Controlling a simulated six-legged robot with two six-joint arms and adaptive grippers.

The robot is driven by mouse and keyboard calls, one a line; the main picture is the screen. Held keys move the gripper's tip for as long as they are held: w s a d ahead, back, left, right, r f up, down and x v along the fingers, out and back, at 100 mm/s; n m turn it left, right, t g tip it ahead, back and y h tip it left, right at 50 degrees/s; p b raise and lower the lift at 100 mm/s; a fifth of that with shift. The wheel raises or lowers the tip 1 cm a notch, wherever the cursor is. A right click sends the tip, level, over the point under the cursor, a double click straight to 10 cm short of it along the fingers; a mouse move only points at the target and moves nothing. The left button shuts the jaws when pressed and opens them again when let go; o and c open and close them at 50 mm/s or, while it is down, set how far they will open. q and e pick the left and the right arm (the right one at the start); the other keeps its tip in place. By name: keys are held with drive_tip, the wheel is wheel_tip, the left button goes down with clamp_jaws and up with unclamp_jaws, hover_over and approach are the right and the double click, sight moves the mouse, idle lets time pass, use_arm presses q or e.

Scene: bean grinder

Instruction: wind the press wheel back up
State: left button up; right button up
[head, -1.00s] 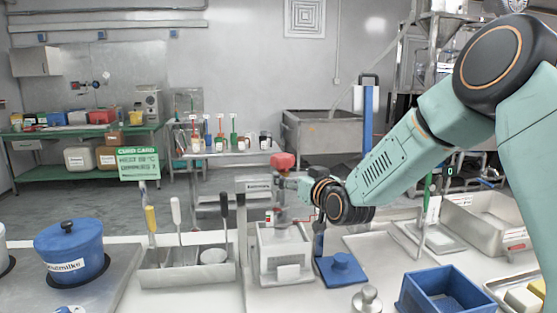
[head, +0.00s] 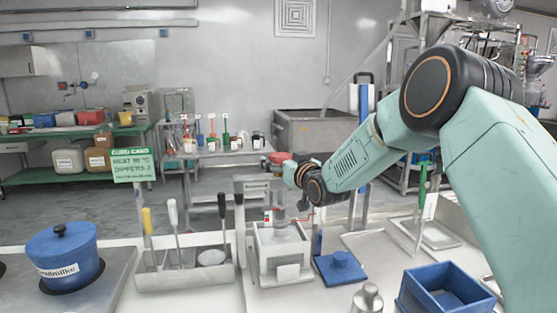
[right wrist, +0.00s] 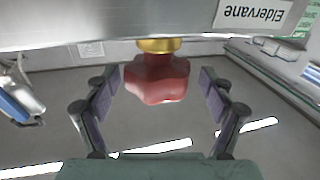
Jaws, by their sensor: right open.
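The red lobed press wheel (head: 278,158) sits on top of the press (head: 262,262), a pale frame on the counter, in the head view. My right gripper (head: 289,168) is at the wheel's height and partly hides it. In the right wrist view the red wheel (right wrist: 157,82), with a brass collar, lies between the two spread fingers of my right gripper (right wrist: 157,90). The gripper is open, with a gap visible on each side of the wheel. My left gripper is not in view.
A holder with upright tools (head: 186,272) stands left of the press. A blue lidded pot (head: 65,252) is at the far left. A metal weight (head: 368,297) is in front.

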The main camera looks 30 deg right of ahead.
drive_tip(key=shift+w+a+r, duration=0.1)
drive_tip(key=shift+w+r, duration=0.05)
drive_tip(key=shift+w, duration=0.15)
drive_tip(key=shift+w+d+f, duration=0.25)
drive_tip(key=shift+w+d, duration=0.15)
drive_tip(key=shift+d, duration=0.05)
drive_tip(key=shift+a+r, duration=0.1)
drive_tip(key=shift+a, duration=0.2)
drive_tip(key=shift+c, duration=0.5)
drive_tip(key=shift+s+a+r, duration=0.1)
drive_tip(key=shift+c, duration=0.8)
drive_tip(key=shift+d, duration=0.25)
drive_tip(key=c, duration=0.9)
